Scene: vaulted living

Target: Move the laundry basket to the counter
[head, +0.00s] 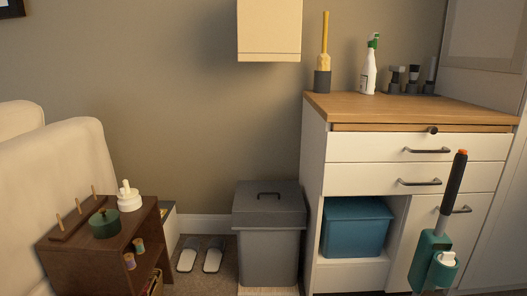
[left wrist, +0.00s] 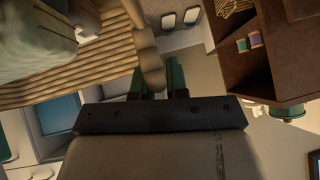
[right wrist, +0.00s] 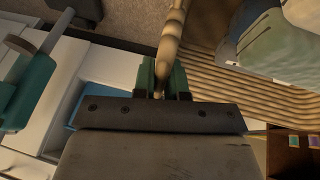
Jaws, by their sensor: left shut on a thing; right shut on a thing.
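The laundry basket, tan and ribbed like wicker, shows in the left wrist view (left wrist: 75,78) and the right wrist view (right wrist: 215,75), with pale and dark cloth (right wrist: 285,48) inside. My left gripper (left wrist: 158,80) is shut on the rounded handle or rim at one side of it. My right gripper (right wrist: 161,80) is shut on a similar part at another side. The counter (head: 410,106) is a wooden top on a white drawer cabinet at the right of the head view. The basket's underside is hidden.
On the counter stand a brush in a holder (head: 323,65), a spray bottle (head: 370,68) and dark small items (head: 410,80) along the back; its front is clear. A grey bin (head: 268,225), slippers (head: 199,259), a brown shelf (head: 100,245) and a stick vacuum (head: 440,235) stand around.

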